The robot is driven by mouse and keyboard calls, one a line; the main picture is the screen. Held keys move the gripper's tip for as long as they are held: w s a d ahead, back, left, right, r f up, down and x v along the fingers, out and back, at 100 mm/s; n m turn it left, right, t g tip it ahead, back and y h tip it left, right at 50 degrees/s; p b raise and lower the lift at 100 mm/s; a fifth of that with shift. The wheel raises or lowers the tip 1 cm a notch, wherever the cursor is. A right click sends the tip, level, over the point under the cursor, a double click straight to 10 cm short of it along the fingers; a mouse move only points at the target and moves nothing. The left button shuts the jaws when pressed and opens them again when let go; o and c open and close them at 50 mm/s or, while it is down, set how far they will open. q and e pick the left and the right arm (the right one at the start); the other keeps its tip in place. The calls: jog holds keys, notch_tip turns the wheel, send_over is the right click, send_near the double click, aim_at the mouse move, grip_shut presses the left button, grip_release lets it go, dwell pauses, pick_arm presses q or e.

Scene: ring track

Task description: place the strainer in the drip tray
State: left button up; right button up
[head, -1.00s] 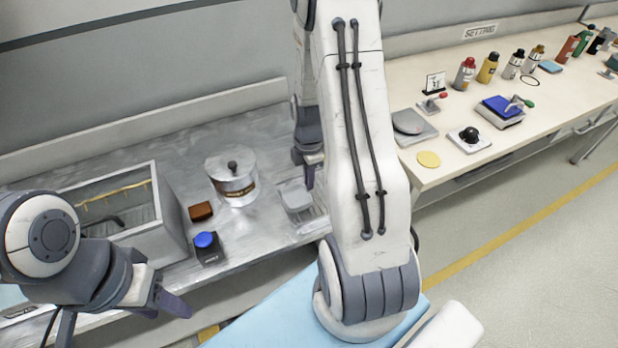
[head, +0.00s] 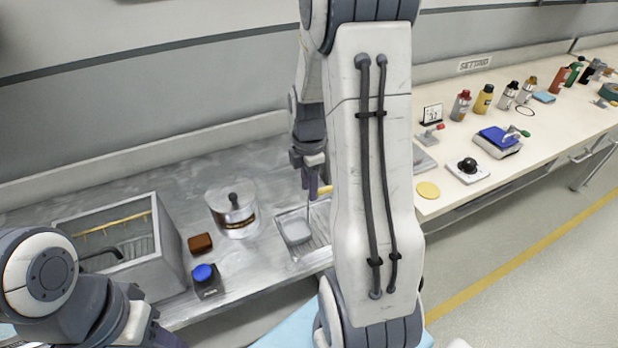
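The strainer (head: 295,229) appears as a shallow grey basket. It sits over the left part of the ridged metal drip tray (head: 322,228), on the steel counter. A yellow piece (head: 324,189), perhaps its handle, shows behind the basket, partly hidden by my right arm. My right gripper (head: 312,188) points down just above and behind the basket, close to the yellow piece. Its finger gap is too small to read, and touch cannot be told. My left gripper (head: 165,338) is low at the left, cut off by the bottom edge, away from the strainer.
A lidded metal pot (head: 232,210) stands left of the tray. A brown block (head: 200,243) and a blue-topped box (head: 206,279) are near it. A steel basin (head: 160,215) is farther left. A cream bench (head: 436,206) with bottles and tools lies at the right.

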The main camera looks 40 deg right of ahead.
jog(key=shift+a+r, duration=0.1)
jog(key=shift+r, duration=1.3)
jog(key=s+a+r+m, duration=0.2)
jog(key=a, duration=0.8)
jog(key=s+a+r+m, duration=0.2)
jog(key=a+r, duration=0.1)
jog(key=a, duration=0.7)
jog(key=s+a+r+m+y, duration=0.1)
jog(key=s+a+m, duration=0.3)
jog(key=s+a, duration=0.5)
jog(key=s, duration=0.4)
jog(key=shift+s, duration=0.15)
jog(key=shift+r, duration=0.1)
jog(key=shift+r+p, duration=0.45)
jog(key=shift+p, duration=0.05)
